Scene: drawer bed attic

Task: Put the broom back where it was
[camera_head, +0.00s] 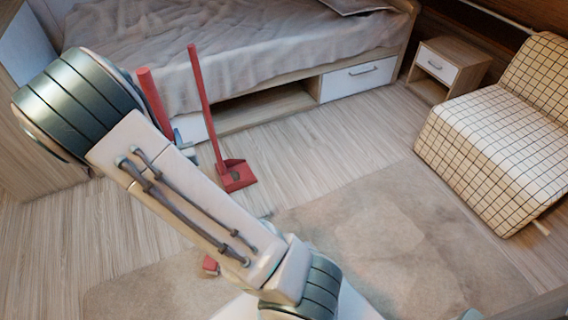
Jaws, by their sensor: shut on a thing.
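The red broom's handle (150,98) rises behind my arm at the left of the head view. Its middle is hidden by my arm, and a small red part (210,265) below the arm seems to be its lower end. A little of my gripper (179,139) shows beside the handle at the arm's edge. It is shut on the broom; the fingertips are mostly hidden. A red dustpan (237,175) with a long upright handle (204,100) stands on the floor to the right of the broom, apart from it in the picture.
The bed (240,45) with grey bedding stands behind, with an open bay (265,104) and a white drawer (358,76) below. A nightstand (447,65) and a checked chair (490,140) are at the right. A beige rug (370,235) covers the clear middle floor.

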